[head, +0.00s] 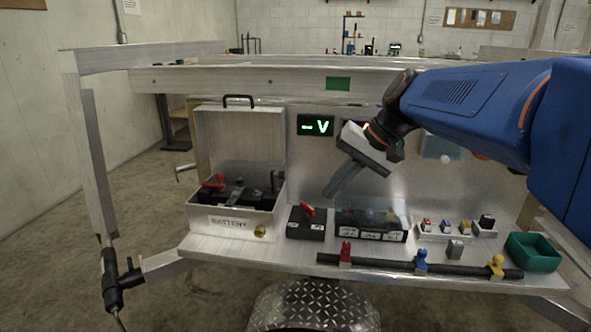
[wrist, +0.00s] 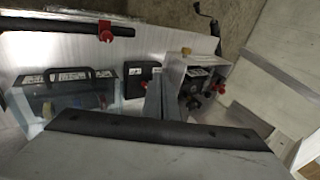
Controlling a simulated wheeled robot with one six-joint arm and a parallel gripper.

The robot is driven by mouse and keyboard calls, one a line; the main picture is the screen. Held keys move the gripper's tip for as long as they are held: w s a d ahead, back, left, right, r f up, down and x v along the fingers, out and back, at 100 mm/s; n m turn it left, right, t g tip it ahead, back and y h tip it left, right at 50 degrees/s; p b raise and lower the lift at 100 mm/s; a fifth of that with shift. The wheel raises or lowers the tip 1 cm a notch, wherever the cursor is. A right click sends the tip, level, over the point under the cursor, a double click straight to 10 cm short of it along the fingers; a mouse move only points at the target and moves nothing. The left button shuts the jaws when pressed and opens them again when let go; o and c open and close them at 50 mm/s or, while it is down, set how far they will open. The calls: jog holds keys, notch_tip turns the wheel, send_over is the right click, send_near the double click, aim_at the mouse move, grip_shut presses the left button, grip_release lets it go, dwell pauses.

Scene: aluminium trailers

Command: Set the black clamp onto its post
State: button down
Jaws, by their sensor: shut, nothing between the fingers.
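The open aluminium battery box (head: 232,222) stands at the left of the shelf, with a dark battery (head: 240,193) inside. A red clamp (head: 216,182) shows at the battery's left. A dark upright piece at the right end looks like the black clamp (head: 274,182); I cannot tell whether it sits on its post. The box also shows in the wrist view (wrist: 177,72), with dark parts and red inside. My gripper (head: 331,192) is shut and empty, pointing down-left, above and right of the box. Its fingers show in the wrist view (wrist: 155,100), beside the box.
A black switch box with a red key (head: 306,224) and a clear-covered fuse box (head: 370,234) stand right of the battery box. A black bar (head: 385,263) with coloured clips lies in front. A green bin (head: 534,254) is far right. The panel display (head: 316,125) reads "– V".

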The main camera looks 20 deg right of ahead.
jog(key=w+d+r+m+t+y, duration=0.1)
jog(key=w+d+r+y, duration=0.1)
jog(key=w+d+r, duration=0.3)
jog(key=shift+w+r+m, duration=0.3)
jog(key=shift+w+r, duration=0.4)
jog(key=shift+w, duration=0.2)
jog(key=w+a+r+x, duration=0.1)
jog(key=r+x, duration=0.1)
jog(key=x, duration=1.1)
jog(key=shift+a, duration=0.35)
jog(key=shift+w, duration=0.15)
